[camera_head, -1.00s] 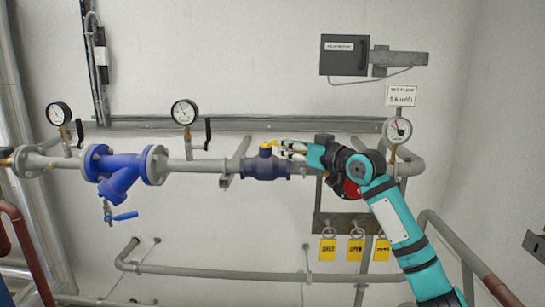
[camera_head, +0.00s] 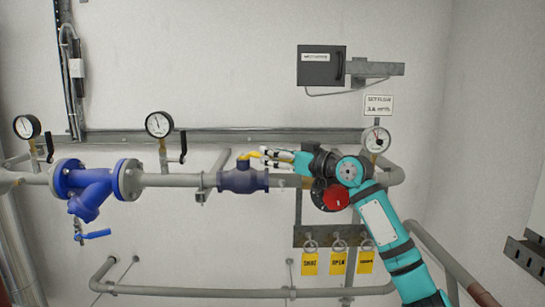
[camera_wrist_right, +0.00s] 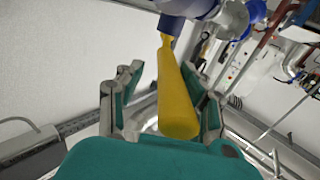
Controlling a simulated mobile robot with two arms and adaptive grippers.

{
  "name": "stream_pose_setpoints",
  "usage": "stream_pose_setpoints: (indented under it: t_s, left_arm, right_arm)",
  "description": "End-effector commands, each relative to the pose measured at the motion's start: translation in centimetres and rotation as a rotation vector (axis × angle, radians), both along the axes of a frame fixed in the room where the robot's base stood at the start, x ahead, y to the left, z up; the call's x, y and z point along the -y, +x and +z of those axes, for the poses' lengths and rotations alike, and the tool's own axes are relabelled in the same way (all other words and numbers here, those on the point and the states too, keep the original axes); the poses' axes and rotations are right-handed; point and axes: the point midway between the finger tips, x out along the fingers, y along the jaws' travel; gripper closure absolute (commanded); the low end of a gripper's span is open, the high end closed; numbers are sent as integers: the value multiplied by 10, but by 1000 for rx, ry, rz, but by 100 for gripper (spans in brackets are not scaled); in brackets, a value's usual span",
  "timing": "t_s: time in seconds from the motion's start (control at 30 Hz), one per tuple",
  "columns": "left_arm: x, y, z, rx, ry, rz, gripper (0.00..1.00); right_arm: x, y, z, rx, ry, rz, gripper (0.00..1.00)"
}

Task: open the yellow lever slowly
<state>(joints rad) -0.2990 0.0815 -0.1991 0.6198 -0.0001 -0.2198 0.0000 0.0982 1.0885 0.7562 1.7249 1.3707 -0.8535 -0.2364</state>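The yellow lever (camera_head: 250,155) sits on top of the dark blue valve (camera_head: 243,180) in the grey pipe. In the right wrist view the lever (camera_wrist_right: 176,95) runs lengthwise between the two fingers of my right gripper (camera_wrist_right: 165,90). The fingers are apart, with a clear gap on the left side. The right finger is close to the lever, and I cannot tell whether it touches. My left gripper is not in view.
A blue strainer (camera_head: 90,188) and two gauges (camera_head: 159,124) are to the left. A red round part (camera_head: 337,196) lies just below my right arm. Yellow tags (camera_head: 338,264) hang below. A grey box (camera_head: 321,66) is on the wall above. The wall space above the lever is free.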

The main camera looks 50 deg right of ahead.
Motion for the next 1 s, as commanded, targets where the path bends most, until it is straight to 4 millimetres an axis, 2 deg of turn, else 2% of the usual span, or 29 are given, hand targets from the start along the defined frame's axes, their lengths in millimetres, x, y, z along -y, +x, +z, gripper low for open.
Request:
stream_pose_setpoints:
  t_s: [0.37,0.47,0.8,1.0]
  left_arm:
    - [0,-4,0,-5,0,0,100]
    - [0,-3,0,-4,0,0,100]
    - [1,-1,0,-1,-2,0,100]
    - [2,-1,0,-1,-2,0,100]
  right_arm:
    - [-2,1,0,-6,1,6,53]
    - [-2,1,11,-5,-1,6,53]
    - [0,-1,75,-4,-1,1,53]
    - [1,0,95,-5,2,2,53]
